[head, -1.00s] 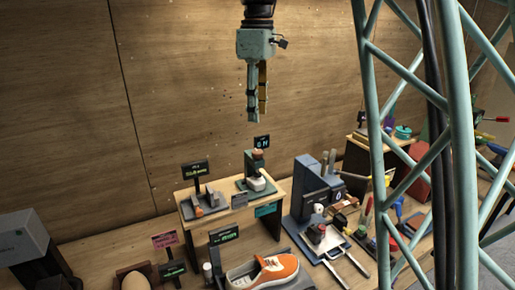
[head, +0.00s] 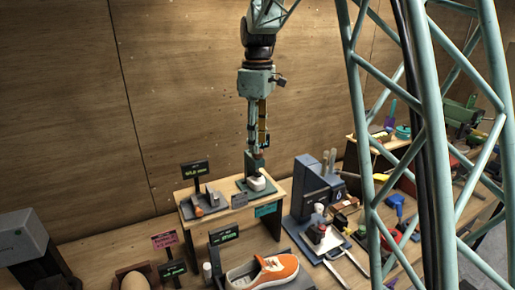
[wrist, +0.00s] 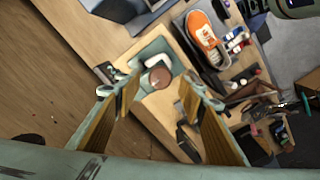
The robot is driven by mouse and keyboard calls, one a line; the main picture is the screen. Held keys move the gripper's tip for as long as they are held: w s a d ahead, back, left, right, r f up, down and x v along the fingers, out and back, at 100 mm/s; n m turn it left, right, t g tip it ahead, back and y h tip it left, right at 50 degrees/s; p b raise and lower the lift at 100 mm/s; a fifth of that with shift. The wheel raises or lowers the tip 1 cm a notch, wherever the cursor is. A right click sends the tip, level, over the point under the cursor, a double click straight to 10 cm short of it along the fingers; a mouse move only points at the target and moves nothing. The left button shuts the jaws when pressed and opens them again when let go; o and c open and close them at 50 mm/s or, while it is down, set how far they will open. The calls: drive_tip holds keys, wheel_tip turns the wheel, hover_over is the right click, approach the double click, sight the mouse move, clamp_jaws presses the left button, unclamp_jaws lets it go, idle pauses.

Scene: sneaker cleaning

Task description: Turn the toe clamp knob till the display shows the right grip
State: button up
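The clamp device (head: 249,184), green with a whitish block at its front, stands on the raised wooden shelf. Its brown round knob (wrist: 160,78) shows from above in the wrist view, near the middle. My gripper (head: 258,150) points straight down over the device. In the wrist view my gripper (wrist: 157,90) is open, its two fingers spread left and right of the knob. I cannot tell whether the fingertips reach down beside the knob. The device's small display is hidden behind my gripper in the head view, so its reading is not visible.
A smaller device with a display (head: 195,168) stands left on the shelf (head: 226,218). An orange sneaker (head: 277,267) lies in front, beside another display (head: 224,235). A dark blue-grey machine (head: 313,182) stands to the right. Above the shelf there is free room.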

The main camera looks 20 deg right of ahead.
drive_tip(key=shift+f, duration=1.3)
drive_tip(key=c, duration=0.9)
